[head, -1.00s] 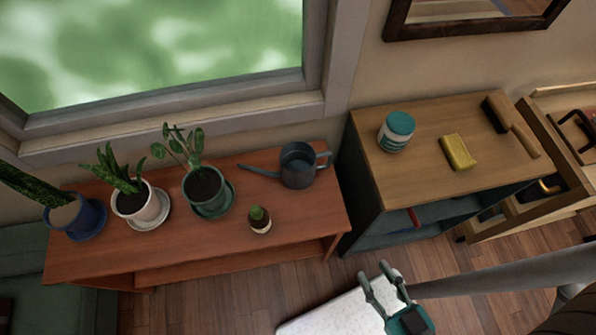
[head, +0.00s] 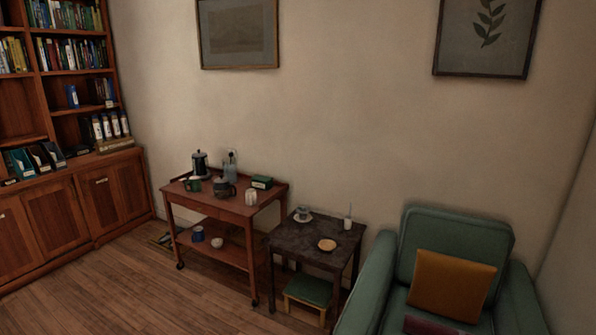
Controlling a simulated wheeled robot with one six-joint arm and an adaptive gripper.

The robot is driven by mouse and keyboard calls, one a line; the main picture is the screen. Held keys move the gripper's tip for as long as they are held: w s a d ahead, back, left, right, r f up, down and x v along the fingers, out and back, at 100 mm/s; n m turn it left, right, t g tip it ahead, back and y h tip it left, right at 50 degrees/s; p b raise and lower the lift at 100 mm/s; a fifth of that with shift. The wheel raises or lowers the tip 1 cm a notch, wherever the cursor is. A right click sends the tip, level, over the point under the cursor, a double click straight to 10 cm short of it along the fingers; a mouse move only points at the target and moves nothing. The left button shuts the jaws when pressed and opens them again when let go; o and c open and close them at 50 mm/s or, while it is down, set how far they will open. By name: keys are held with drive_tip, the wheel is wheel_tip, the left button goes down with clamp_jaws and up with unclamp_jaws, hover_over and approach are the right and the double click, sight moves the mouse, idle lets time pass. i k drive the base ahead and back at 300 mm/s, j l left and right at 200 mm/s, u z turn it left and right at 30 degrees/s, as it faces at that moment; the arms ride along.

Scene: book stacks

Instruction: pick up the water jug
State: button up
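A small bluish, see-through vessel that looks like the water jug (head: 231,172) stands upright near the back of a reddish wooden cart (head: 235,208) in the head view. Its lower part is partly hidden by a dark teapot (head: 224,189) in front of it. A dark kettle with a silvery body (head: 200,166) stands to its left, and a green box (head: 261,182) lies to its right. My gripper is not in view.
A green mug (head: 193,185) and white cups (head: 251,198) share the cart top. A dark side table (head: 300,237) with dishes, a green stool (head: 309,290) and a green armchair (head: 455,240) stand right of it. Wooden floor (head: 160,295) is clear at front left; a bookcase (head: 75,190) stands left.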

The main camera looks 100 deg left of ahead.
sight(229, 165)
drive_tip(key=u, duration=3.3)
drive_tip(key=i+j, duration=0.1)
drive_tip(key=i, duration=0.4)
drive_tip(key=i+j+z, duration=0.15)
drive_tip(key=i, duration=0.35)
drive_tip(key=i+j, duration=0.15)
drive_tip(key=i, duration=0.35)
drive_tip(key=i+j+z, duration=0.15)
drive_tip(key=i, duration=0.4)
drive_tip(key=i+j, duration=0.3)
drive_tip(key=i, duration=0.15)
drive_tip(key=i+j, duration=0.35)
drive_tip(key=i, duration=0.2)
drive_tip(key=i+j+z, duration=0.1)
drive_tip(key=i+j, duration=0.2)
drive_tip(key=i, duration=0.2)
